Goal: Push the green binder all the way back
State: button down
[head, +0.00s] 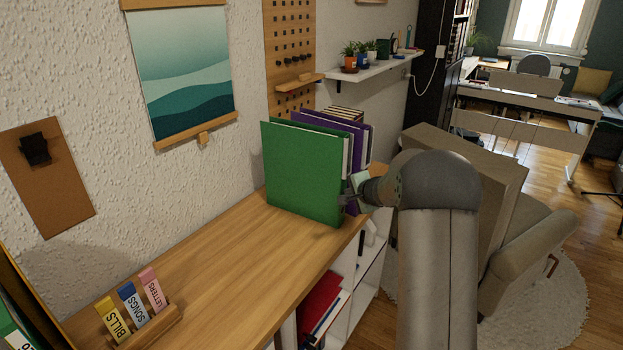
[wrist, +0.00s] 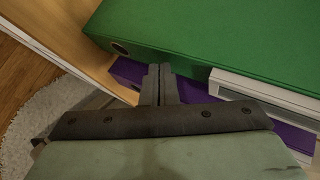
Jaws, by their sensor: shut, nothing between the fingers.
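The green binder (head: 302,170) stands upright on the wooden shelf top, its broad green cover facing the camera. In the wrist view the green binder (wrist: 215,35) fills the top right, with a round finger hole in its spine. My gripper (head: 350,198) is at the binder's near right edge, by the spine. In the wrist view my gripper (wrist: 160,72) is shut and empty, its tips at the binder's spine edge. Whether the tips touch it I cannot tell.
Purple binders (head: 354,140) stand right behind the green one; one also shows under my fingers in the wrist view (wrist: 128,72). The wooden top (head: 220,255) is clear to the left. A small rack with labelled tabs (head: 158,325) sits at front left. An armchair (head: 480,180) stands at right.

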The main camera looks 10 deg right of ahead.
aim_at(336, 187)
jog(key=shift+w+a, duration=2.3)
jog(key=shift+w, duration=0.05)
dwell(2.4)
jog(key=shift+d+f, duration=0.1)
jog(key=shift+s+d, duration=0.2)
jog(key=s+d+b, duration=0.2)
jog(key=s+d, duration=0.1)
jog(key=shift+s+b, duration=0.1)
jog(key=shift+b, duration=0.3)
